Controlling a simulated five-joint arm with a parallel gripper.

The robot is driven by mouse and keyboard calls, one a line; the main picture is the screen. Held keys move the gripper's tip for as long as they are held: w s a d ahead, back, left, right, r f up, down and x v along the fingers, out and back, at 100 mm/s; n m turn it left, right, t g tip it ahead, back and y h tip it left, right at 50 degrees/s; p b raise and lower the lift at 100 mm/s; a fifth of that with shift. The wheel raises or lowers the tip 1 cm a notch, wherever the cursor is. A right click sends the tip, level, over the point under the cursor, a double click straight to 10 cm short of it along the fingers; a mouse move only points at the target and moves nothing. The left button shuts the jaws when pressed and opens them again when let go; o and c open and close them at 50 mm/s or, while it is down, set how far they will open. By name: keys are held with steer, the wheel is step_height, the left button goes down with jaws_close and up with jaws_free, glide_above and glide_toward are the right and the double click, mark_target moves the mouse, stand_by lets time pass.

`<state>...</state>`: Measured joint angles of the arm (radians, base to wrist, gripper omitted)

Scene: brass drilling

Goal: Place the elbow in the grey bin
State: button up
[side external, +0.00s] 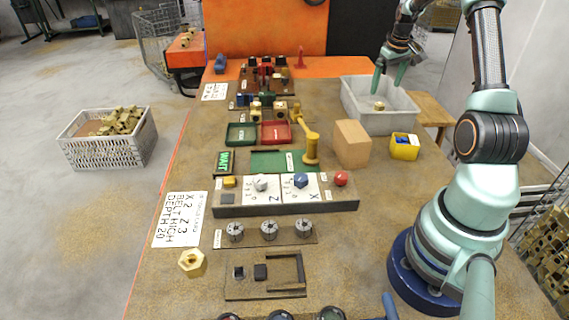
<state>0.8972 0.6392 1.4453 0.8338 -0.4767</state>
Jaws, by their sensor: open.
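The grey bin (391,121) stands at the far right of the table. A small brass piece (379,106) lies inside it near the front left; it may be the elbow, but its shape is too small to tell. My gripper (387,83) is open and empty above the bin, apart from the brass piece. Another brass fitting (192,262), with a hexagonal look, sits on the table at the near left, far from my gripper.
A cardboard-coloured block (351,144) and a yellow container (404,147) stand in front of the bin. A control panel (285,195) with knobs, a yellow lever (307,140) and small red and green trays fill the middle. A crate of brass parts (108,138) is on the floor.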

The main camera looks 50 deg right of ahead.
steer(key=w+a+r+n+t, duration=0.1)
steer(key=a+r, duration=0.3)
steer(key=a, duration=0.3)
steer(key=w+a+r, duration=0.2)
steer(key=a+r, duration=0.2)
steer(key=a, duration=0.4)
steer(key=w+a+r+n+t, duration=0.1)
steer(key=a+r, duration=0.4)
steer(key=a, duration=0.2)
steer(key=s+a+n+t+y, duration=0.1)
steer(key=s+a, duration=0.3)
steer(key=a, duration=0.6)
steer(key=s+a+n+t+y, duration=0.1)
steer(key=s+a, duration=0.4)
steer(key=a, duration=0.5)
steer(key=shift+n, duration=0.4)
